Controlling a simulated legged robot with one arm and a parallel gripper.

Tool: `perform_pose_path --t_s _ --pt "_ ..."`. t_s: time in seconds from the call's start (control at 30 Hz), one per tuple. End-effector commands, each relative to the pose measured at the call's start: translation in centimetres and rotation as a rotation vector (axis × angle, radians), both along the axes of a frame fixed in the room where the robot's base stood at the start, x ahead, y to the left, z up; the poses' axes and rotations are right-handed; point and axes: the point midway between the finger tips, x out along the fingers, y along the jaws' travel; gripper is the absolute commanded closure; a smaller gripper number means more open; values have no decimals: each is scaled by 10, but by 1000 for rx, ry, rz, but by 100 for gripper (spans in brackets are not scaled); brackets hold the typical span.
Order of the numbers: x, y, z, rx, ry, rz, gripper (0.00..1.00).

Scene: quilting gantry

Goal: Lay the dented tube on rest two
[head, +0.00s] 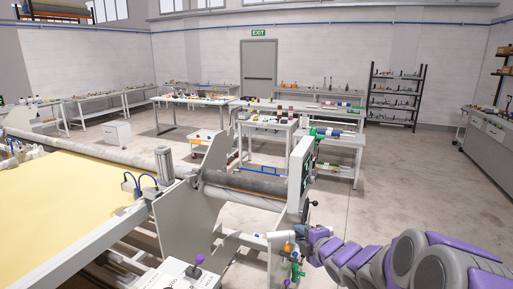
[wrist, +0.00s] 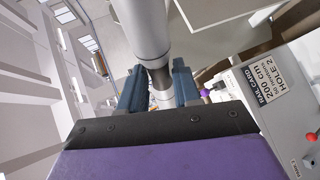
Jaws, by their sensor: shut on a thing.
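In the wrist view, my gripper (wrist: 158,92) has its two blue-grey fingers on either side of a pale grey cylindrical part (wrist: 142,28), which narrows to a darker neck near the fingertips. The gripper is shut on it. I cannot tell whether this is the dented tube, and no dent shows. In the head view, my gripper (head: 308,245) is beside the near end of the gantry, partly hidden by my purple arm. A dark grey roller (head: 240,190) lies between two pale end plates there. I cannot identify rest two.
A rail card (wrist: 268,85) in the wrist view reads 200 cm and HOLE 2. The quilting bed (head: 60,205) fills the left of the head view. Worktables (head: 265,125) with small items and a dark shelf rack (head: 395,95) stand behind. Floor at right (head: 410,185) is clear.

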Motion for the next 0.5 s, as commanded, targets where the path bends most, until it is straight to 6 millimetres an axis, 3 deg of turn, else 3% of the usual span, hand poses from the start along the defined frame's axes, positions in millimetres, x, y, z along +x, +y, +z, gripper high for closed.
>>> perform_pose_path --t_s 0.13,0.3,0.5 --pt "-15 -2 19 1 -4 -44 100" --pt "-24 -4 27 0 -2 -70 100" --pt "-21 2 13 -3 6 -92 100"
